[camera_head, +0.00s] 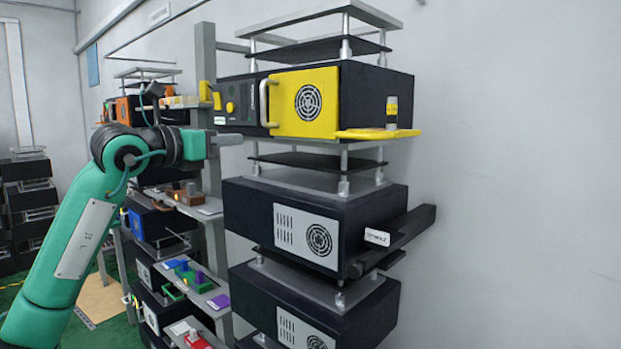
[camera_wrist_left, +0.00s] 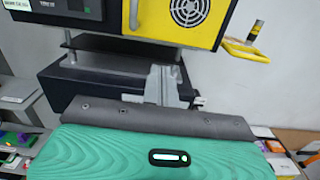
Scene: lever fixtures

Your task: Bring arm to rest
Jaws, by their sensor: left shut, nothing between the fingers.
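My left arm (camera_head: 68,238), teal with a black wrist joint, reaches up from the lower left in the head view. Its left gripper (camera_head: 232,139) points right and is shut and empty. It is in front of the rack, just below the yellow-fronted unit (camera_head: 340,104). The head view does not settle whether it touches anything. In the left wrist view the closed grey fingers (camera_wrist_left: 163,85) stand up past the teal wrist cover, in front of a black unit (camera_wrist_left: 65,88) and below the yellow panel. My right gripper is in neither view.
Black units with grey vent panels (camera_head: 308,235) are stacked below the yellow one. A yellow lever-like plate (camera_head: 375,133) sticks out at its right. Shelves with coloured blocks (camera_head: 190,275) stand behind my arm. The wall side at right is clear.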

